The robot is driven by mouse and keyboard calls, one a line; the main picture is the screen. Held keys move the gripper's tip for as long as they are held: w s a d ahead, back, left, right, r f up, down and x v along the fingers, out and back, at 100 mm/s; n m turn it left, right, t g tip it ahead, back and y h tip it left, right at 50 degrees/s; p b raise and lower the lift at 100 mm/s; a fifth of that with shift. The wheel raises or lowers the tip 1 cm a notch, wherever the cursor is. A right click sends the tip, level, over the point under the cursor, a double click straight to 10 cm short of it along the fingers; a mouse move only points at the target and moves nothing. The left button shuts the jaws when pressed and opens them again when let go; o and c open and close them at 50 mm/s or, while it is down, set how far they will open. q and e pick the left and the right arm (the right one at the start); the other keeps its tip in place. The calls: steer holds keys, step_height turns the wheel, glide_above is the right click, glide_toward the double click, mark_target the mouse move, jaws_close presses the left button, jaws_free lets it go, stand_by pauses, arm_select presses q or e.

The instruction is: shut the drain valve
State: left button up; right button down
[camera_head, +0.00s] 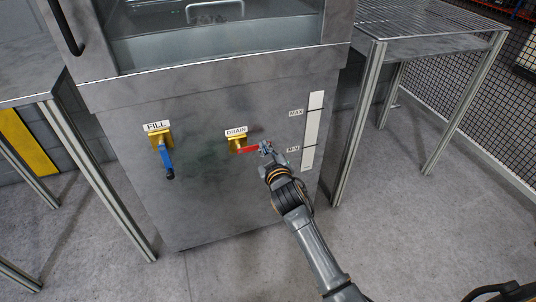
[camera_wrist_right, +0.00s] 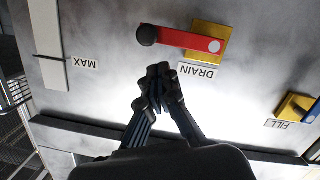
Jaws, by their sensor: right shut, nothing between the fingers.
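The drain valve (camera_head: 237,143) has a yellow body on the front of the grey metal tank, at the DRAIN label. Its red lever (camera_head: 248,149) points right, nearly level, in the head view. In the upside-down right wrist view the red lever (camera_wrist_right: 185,40) lies across and ends in a black knob (camera_wrist_right: 147,35). My left gripper is not in view.
A fill valve (camera_head: 160,137) with a blue lever (camera_head: 166,160) pointing down is left of the drain valve. A level gauge strip (camera_head: 313,130) is to the right. A wire-topped table (camera_head: 425,42) stands right of the tank, another table at left. The floor in front is clear.

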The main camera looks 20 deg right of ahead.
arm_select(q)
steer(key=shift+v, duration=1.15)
arm_select(e)
steer(key=shift+d+f, duration=0.45)
steer(key=shift+f, duration=0.35)
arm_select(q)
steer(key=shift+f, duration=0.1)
